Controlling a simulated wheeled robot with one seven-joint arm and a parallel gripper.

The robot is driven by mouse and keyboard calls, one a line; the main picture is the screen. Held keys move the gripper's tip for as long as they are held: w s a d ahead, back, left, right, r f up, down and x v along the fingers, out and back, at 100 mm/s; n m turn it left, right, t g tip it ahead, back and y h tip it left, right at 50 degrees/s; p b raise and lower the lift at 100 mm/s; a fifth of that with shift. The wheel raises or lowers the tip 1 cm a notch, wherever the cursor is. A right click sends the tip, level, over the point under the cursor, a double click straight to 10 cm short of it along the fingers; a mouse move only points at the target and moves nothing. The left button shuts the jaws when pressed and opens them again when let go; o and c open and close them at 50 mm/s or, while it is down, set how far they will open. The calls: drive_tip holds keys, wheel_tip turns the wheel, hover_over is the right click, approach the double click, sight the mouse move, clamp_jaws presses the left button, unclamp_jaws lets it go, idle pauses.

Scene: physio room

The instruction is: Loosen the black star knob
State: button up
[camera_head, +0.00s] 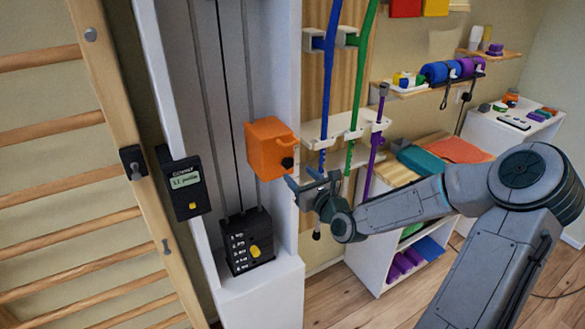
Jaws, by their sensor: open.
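The black star knob (287,162) sits on the lower right face of the orange carriage (264,148), which is on the white cable column. My gripper (294,184) is open and close below and right of the knob in the picture. Its fingers point left, towards the column. No knob shows between the fingers, and I cannot tell whether they touch the carriage. My arm comes in from the right.
Black weight plates (247,242) with a yellow pin stand below the carriage. A display box (184,183) is at left, beside wooden wall bars (55,174). Blue, green and purple poles in a white rack (333,128) stand close behind my gripper. A white shelf (375,260) is at right.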

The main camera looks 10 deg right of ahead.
sight(289, 165)
drive_tip(key=shift+x, duration=2.6)
drive_tip(key=c, duration=1)
